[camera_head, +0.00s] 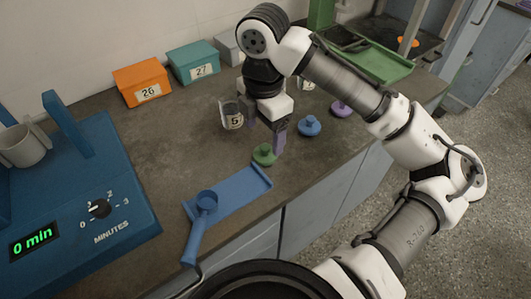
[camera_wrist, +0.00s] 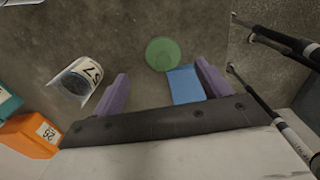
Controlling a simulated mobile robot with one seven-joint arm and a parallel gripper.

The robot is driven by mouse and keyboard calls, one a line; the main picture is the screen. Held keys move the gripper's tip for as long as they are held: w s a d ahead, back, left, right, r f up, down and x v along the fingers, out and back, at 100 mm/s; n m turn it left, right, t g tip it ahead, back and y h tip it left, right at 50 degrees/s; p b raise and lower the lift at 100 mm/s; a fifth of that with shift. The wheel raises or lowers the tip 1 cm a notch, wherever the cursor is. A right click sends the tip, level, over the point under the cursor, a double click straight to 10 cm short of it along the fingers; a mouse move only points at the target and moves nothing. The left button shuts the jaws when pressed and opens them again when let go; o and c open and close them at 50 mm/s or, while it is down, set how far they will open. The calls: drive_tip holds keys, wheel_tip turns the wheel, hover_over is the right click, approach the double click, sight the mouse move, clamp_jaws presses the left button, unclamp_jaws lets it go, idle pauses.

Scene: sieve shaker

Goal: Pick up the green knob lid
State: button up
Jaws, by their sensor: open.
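The green knob lid (camera_head: 264,156) lies on the dark counter near its front edge, just beyond the blue tray's corner. In the wrist view the green lid (camera_wrist: 162,53) shows from above as a round disc, ahead of the space between my fingertips. My gripper (camera_head: 266,137) points down close above the lid, its purple fingers apart and nothing between them. In the wrist view my gripper (camera_wrist: 163,82) is open, with the lid a little nearer its right finger. I cannot tell the exact height gap between fingers and lid.
A labelled clear cup (camera_head: 231,114) stands left of my gripper. Blue (camera_head: 309,126) and purple (camera_head: 341,109) knob lids lie to the right. The blue tray (camera_head: 240,190) with a blue scoop (camera_head: 205,207) lies in front. Orange (camera_head: 142,83) and teal (camera_head: 194,63) boxes stand behind.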

sight(265, 146)
wheel_tip(265, 146, down, 5)
drive_tip(key=shift+s+d+f, duration=0.1)
drive_tip(key=shift+s+d, duration=0.05)
drive_tip(key=shift+c, duration=0.4)
drive_tip(key=c, duration=1)
